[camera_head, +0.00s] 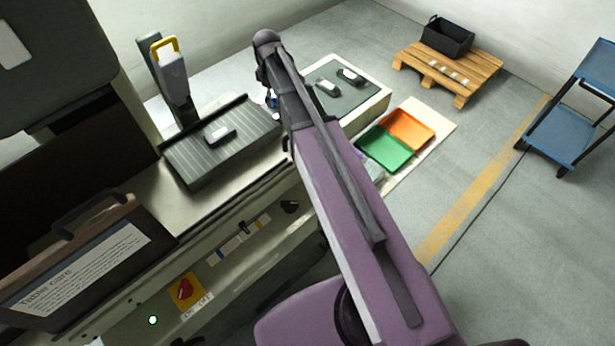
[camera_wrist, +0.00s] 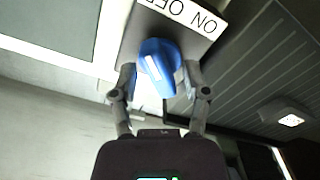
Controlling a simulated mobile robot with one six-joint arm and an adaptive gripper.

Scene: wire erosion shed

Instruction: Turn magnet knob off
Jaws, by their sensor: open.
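The blue magnet knob (camera_wrist: 158,58) sits on a grey plate in the wrist view, with a pale line on its face. Beside it is an upside-down white label (camera_wrist: 193,14) with ON and a partly cut-off OFF. My gripper (camera_wrist: 160,78) is open, with one finger on each side of the knob. I cannot tell whether the fingers touch it. In the head view only a sliver of blue shows beside my arm, at the right end of the ribbed plate (camera_head: 190,165); my arm hides the fingers and most of the knob.
A small dark part (camera_head: 220,134) lies on the ribbed plate. A red knob on a yellow plate (camera_head: 183,290) is on the machine front. Green (camera_head: 384,148) and orange (camera_head: 408,130) trays lie to the right. A wooden pallet (camera_head: 478,75) and blue cart (camera_head: 565,138) stand farther right.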

